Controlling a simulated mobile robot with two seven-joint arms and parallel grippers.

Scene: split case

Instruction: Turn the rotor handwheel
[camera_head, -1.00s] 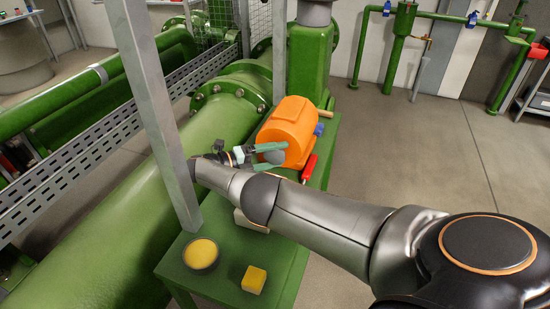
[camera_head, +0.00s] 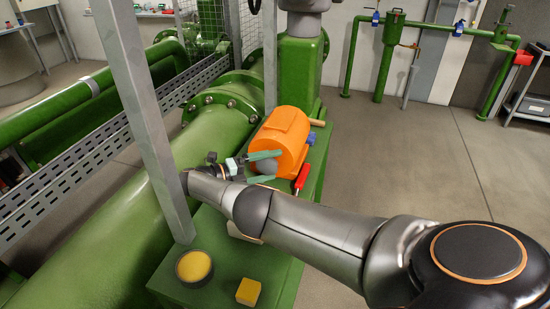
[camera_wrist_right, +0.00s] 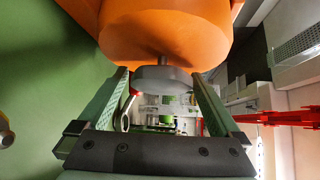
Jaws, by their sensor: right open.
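The orange motor body (camera_head: 285,138) lies on the green bench. The rotor handwheel, a grey disc (camera_head: 266,167), sits at its near end; in the wrist view this handwheel (camera_wrist_right: 165,79) is on a short shaft below the orange housing (camera_wrist_right: 165,40). My right gripper (camera_head: 277,166) is open with its two green fingers spread at either side of the disc. In the wrist view the right gripper (camera_wrist_right: 161,82) has one fingertip left and one right of the handwheel. I cannot tell whether they touch it. My left gripper is not in view.
A red-handled tool (camera_head: 302,178) lies right of the motor. A round yellow dish (camera_head: 194,266) and a yellow block (camera_head: 248,291) are at the bench's near end. A grey post (camera_head: 143,120) stands close left of my right arm. Open floor (camera_head: 400,170) lies to the right.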

